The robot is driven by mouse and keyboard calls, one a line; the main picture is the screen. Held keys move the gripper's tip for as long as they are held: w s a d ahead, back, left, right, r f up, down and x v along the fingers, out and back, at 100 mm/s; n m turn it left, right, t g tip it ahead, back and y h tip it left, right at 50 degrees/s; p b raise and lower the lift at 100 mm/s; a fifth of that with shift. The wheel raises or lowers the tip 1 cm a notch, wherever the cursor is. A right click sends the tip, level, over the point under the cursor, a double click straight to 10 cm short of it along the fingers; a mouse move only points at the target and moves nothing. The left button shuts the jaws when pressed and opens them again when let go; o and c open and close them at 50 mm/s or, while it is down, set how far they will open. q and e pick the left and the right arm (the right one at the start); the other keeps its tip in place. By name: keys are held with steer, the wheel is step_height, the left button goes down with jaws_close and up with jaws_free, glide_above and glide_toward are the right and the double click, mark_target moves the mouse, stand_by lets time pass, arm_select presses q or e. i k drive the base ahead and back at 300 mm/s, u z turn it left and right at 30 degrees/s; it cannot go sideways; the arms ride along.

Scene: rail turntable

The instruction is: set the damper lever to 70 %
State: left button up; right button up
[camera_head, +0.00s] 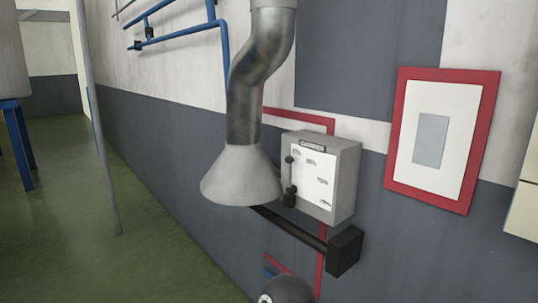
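The damper lever (291,180) is a thin dark upright lever on the left side of a grey wall box (347,180). It has a small dark knob near its top and a dark block at its lower end. The box's white face plate (315,182) carries a dark label strip at the top and several small markings, too small to read. The flared hood of a grey duct (240,178) hangs just left of the lever, close to it in the picture. Neither my left nor my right gripper can be made out in this view.
A dark bar (290,229) with a black block (345,250) at its right end runs below the box. A dark rounded part (287,290) shows at the bottom edge. A red-framed panel (399,130) hangs to the right.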

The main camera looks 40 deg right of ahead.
mark_target(288, 197)
steer(key=i, duration=1.4)
steer(key=z, duration=2.85)
steer(key=k, duration=0.65)
steer(key=z, duration=0.45)
steer(key=i, duration=1.15)
steer(key=u, duration=0.4)
